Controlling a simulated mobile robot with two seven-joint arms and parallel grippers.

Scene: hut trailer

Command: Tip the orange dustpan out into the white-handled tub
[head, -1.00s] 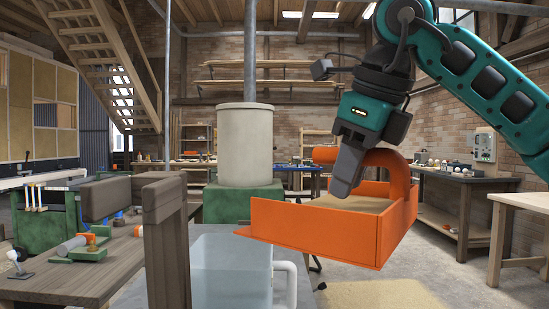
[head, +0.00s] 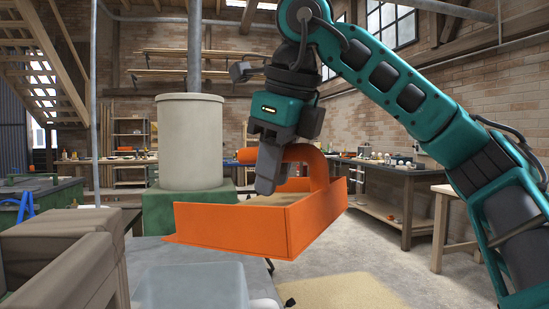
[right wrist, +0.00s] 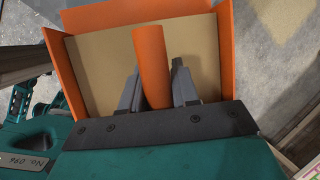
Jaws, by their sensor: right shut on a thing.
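The orange dustpan (head: 245,232) hangs roughly level in the air, with a tan, sawdust-like layer (right wrist: 95,65) in it. My right gripper (head: 267,178) is shut on its thick orange handle; in the right wrist view both fingers (right wrist: 158,92) press the handle from either side. The pale, see-through tub (head: 190,288) stands at the bottom of the head view, cut off by the frame edge. The dustpan's front lip is above and beyond the tub in the picture; its body is to the right. The tub's white handle is barely visible at the bottom. My left gripper is out of view.
A grey wooden post and beam (head: 65,262) stand close at the left of the tub. A cream cylinder (head: 190,142) on a green base (head: 165,212) stands behind. A dark workbench (head: 390,180) is at the back right. Tan dust (head: 340,292) lies on the floor at right.

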